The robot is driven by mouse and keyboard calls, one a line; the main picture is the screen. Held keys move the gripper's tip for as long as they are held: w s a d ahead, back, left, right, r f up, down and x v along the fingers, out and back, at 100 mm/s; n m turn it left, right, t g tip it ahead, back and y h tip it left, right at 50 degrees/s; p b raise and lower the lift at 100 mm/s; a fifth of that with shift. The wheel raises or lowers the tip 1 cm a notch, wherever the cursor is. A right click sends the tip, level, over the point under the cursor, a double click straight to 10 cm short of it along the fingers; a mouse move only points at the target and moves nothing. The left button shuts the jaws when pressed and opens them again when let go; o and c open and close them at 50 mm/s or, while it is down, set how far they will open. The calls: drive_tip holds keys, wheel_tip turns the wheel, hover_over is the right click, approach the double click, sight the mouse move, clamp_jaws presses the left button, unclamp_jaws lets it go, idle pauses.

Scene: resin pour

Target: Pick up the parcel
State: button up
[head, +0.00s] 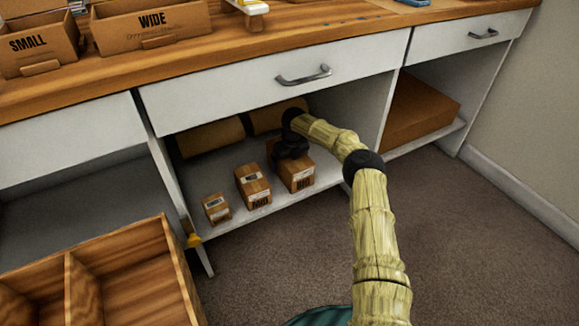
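Three brown parcels stand in a row on the lower shelf of the white bench, growing larger from left to right. They are a small parcel (216,208), a middle parcel (254,187) and a large parcel (298,179). Each has a pale label on top and dark print on the front. My arm reaches into the shelf bay. My dark gripper (291,152) is at the top of the large parcel and hides part of its upper face. The fingers are dark and small here, so I cannot tell whether they are open, shut or touching the parcel.
A drawer front (290,85) overhangs the bay. Brown rolls (212,137) lie behind the parcels. A brown box (418,108) sits in the right bay. A divided wooden crate (135,268) stands front left. Cartons marked SMALL (36,45) and WIDE (150,22) are on the worktop.

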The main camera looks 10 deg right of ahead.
idle(0.4)
drive_tip(key=shift+r, duration=0.1)
drive_tip(key=c, duration=1.4)
drive_tip(key=shift+r, duration=0.1)
drive_tip(key=shift+c, duration=0.2)
drive_tip(key=shift+r+p, duration=0.55)
drive_tip(key=shift+p, duration=0.05)
drive_tip(key=r+p, duration=0.2)
drive_tip(key=shift+s+d+r, duration=0.2)
drive_tip(key=shift+s+r, duration=0.15)
drive_tip(key=s+d+p, duration=0.2)
drive_tip(key=s+p, duration=0.2)
drive_tip(key=s, duration=0.4)
drive_tip(key=s+d+p, duration=0.3)
drive_tip(key=s+p, duration=0.1)
drive_tip(key=s, duration=0.4)
drive_tip(key=shift+s+f, duration=0.2)
drive_tip(key=shift+f, duration=0.05)
